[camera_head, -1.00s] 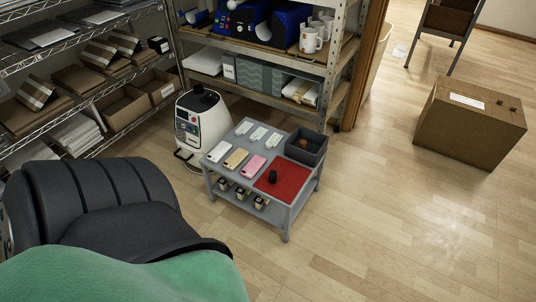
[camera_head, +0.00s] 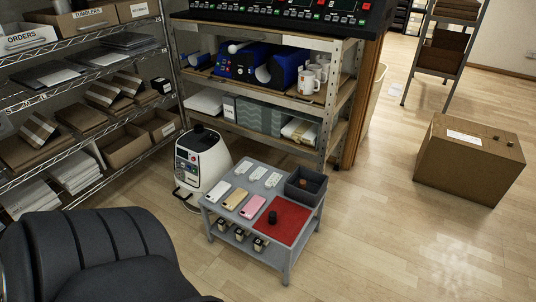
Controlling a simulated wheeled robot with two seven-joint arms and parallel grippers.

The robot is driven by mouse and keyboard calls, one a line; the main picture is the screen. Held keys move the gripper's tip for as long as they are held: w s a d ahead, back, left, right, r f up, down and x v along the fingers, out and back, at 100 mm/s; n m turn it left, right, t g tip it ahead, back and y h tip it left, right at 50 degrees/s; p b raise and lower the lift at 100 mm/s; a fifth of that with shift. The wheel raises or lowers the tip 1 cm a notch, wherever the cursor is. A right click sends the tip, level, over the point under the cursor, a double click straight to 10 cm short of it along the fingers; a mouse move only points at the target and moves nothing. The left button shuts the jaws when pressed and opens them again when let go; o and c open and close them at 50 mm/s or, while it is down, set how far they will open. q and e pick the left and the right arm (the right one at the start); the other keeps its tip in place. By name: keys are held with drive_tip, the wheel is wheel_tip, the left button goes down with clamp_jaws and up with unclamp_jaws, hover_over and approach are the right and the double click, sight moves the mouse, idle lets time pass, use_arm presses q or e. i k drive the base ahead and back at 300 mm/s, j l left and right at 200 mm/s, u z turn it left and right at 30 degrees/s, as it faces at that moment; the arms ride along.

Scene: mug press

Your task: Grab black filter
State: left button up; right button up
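A small black upright piece (camera_head: 272,217), perhaps the black filter, stands on the red mat (camera_head: 290,229) on a low grey table (camera_head: 258,250). It is too small to make out in detail. Neither of my grippers is in view.
The table also holds a dark grey bin (camera_head: 291,190) with a brown thing inside, and several phones (camera_head: 254,207). A white machine (camera_head: 201,160) stands left of it, and a black chair (camera_head: 95,255) fills the lower left. A cardboard box (camera_head: 469,155) sits right; open floor (camera_head: 390,235) lies between.

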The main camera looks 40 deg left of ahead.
sight(272, 213)
drive_tip(key=i+j+u, duration=0.15)
drive_tip(key=j+u, duration=0.15)
drive_tip(key=i+j+u, duration=0.15)
drive_tip(key=j+u, duration=0.2)
drive_tip(key=j, duration=0.15)
drive_tip(key=i+j+u, duration=0.3)
drive_tip(key=k+j, duration=0.05)
drive_tip(key=k, duration=0.05)
